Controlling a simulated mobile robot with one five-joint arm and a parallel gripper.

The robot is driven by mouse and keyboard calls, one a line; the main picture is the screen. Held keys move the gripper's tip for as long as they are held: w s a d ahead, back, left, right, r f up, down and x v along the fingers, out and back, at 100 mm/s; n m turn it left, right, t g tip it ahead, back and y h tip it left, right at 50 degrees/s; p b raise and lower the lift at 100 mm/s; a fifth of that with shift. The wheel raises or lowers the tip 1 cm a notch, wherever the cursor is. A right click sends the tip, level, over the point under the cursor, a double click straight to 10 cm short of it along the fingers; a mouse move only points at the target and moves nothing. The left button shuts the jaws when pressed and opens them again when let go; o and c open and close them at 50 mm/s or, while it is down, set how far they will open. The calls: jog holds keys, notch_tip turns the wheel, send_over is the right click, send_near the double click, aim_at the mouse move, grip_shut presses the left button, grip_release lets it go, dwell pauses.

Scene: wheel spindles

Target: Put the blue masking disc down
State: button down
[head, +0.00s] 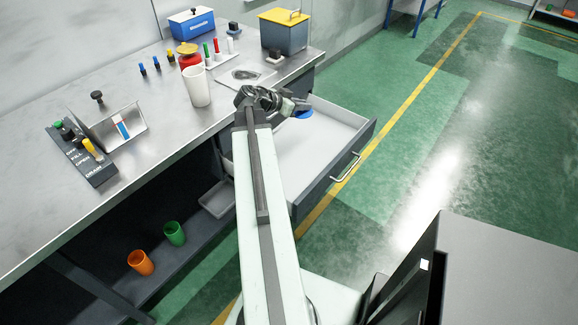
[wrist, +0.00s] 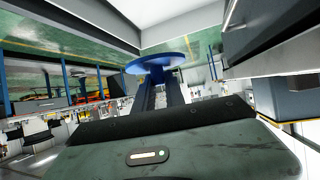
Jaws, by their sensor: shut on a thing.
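The blue masking disc (wrist: 160,61) is held at the fingertips of my gripper (wrist: 160,82) in the wrist view. The disc has a flat round rim and a short stem or hub, and the fingers are shut on that hub. In the head view, the disc (head: 304,114) shows as a small blue edge just beyond my gripper (head: 297,103). There my gripper is over the far part of an open drawer (head: 330,155). The disc appears apart from the drawer floor, but its exact height is hard to tell. Parts of the disc are hidden by my gripper.
The pale drawer interior looks empty where visible. A steel bench (head: 150,160) stands left, with a white cup (head: 196,87), a red jar (head: 189,57), a yellow-lidded box (head: 284,33), a blue box (head: 191,23) and a lever panel (head: 85,155). Green and orange cups stand on the shelf below.

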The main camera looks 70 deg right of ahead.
notch_tip(320, 180, down, 14)
jog(key=a+b, duration=0.1)
jog(key=b, duration=1.5)
send_near(310, 136)
jog(key=s+d, duration=0.1)
jog(key=s, duration=0.1)
jog(key=s+d+r, duration=0.1)
jog(key=d, duration=0.1)
jog(key=shift+s+d+r, duration=0.1)
jog(key=shift+s+d, duration=0.15)
jog(key=shift+s, duration=0.1)
jog(key=shift+d, duration=0.3)
jog(key=d+f+b, duration=0.1)
jog(key=d, duration=0.1)
jog(key=d+f+b, duration=0.2)
jog(key=shift+s+r, duration=0.1)
jog(key=shift+r, duration=0.1)
jog(key=shift+a+f, duration=0.1)
jog(key=shift+f, duration=0.1)
jog(key=c, duration=1.4)
grip_release()
